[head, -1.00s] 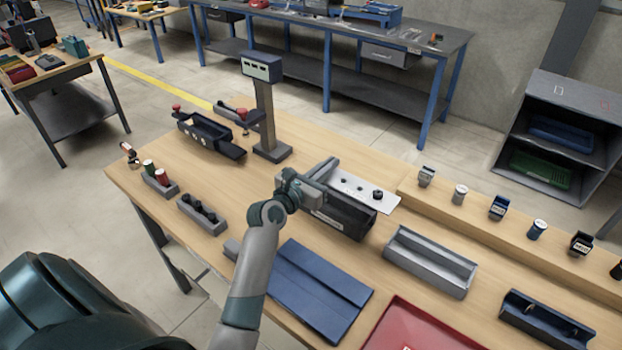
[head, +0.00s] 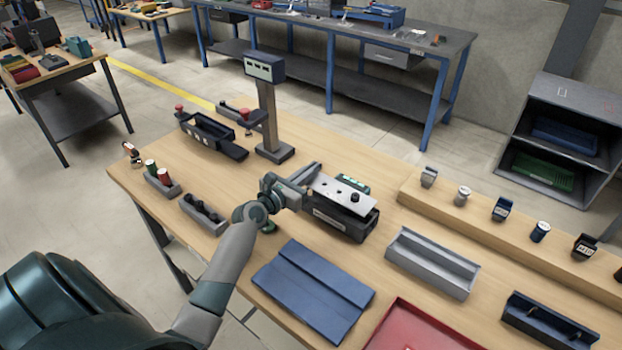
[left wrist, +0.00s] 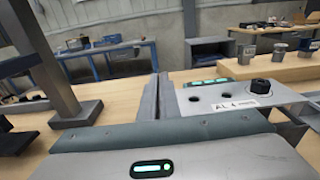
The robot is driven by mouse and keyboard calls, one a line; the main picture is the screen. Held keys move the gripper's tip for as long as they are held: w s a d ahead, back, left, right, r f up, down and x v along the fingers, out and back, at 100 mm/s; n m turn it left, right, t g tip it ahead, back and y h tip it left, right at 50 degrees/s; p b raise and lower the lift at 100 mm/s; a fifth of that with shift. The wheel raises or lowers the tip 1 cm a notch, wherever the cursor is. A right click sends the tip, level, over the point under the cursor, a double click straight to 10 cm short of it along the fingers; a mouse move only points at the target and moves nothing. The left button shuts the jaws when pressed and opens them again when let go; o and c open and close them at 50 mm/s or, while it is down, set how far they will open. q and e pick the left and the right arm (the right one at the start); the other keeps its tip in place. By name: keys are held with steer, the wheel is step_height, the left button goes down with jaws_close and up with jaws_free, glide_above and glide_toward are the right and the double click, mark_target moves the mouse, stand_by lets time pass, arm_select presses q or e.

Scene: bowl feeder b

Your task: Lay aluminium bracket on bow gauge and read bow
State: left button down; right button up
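The aluminium bracket (head: 336,191) is a pale flat plate with holes, a black bolt head and a label reading AL. It also shows at the right of the left wrist view (left wrist: 214,98). It lies level over the dark bow gauge (head: 335,219); I cannot tell whether it touches. A green-lit display (head: 353,183) shows behind the plate. My left gripper (head: 313,174) is at the plate's left end. Its fingers (left wrist: 159,97) are close together, apparently shut on the bracket's end; the grip itself is partly hidden. My right gripper is not in view.
A readout post (head: 267,110) stands behind left. A blue folder-like plate (head: 313,290) lies in front, and a grey channel tray (head: 432,263) stands to the right. A red tray (head: 420,335) is at the front edge. A raised ledge (head: 480,227) holds several small parts.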

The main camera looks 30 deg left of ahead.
arm_select(q)
step_height(320, 180, down, 2)
steer(key=shift+f, duration=0.25)
steer(key=shift+f+b, duration=0.3)
steer(key=shift+f+b, duration=0.35)
steer(key=shift+f, duration=0.25)
steer(key=c, duration=2)
jaws_free()
steer(key=shift+r, duration=0.1)
